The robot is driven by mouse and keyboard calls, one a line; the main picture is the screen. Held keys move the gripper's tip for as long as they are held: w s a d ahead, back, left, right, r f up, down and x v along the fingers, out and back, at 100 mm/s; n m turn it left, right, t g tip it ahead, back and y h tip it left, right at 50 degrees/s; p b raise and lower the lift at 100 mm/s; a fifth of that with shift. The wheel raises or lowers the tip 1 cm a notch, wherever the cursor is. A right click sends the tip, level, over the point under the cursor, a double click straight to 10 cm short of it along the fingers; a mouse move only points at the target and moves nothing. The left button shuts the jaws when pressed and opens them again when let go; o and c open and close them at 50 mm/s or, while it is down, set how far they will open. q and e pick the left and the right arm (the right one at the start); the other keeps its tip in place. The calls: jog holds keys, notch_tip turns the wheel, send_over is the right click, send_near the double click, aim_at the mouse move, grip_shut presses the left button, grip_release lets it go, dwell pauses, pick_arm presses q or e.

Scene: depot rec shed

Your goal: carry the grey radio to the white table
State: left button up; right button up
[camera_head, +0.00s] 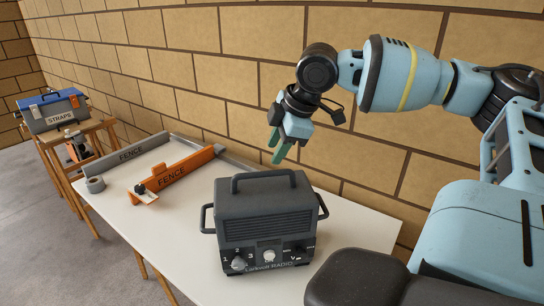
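The grey radio (266,222) is a dark grey box with a top handle, a handle on each side and front knobs, lettered "RADIO". It stands upright near the front of a white table (160,232) with a long white top. My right gripper (274,154) comes in from the right, above and behind the radio near the brick wall. Its two green fingers point down, with a gap between them and nothing held. It is apart from the radio. My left gripper is not in view.
A blue-lidded box marked "STRAPS" (60,118) stands on a wooden stand further left. A brick wall (240,50) runs close behind the table.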

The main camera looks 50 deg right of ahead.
jog(key=shift+v, duration=1.2)
jog(key=shift+f, duration=0.1)
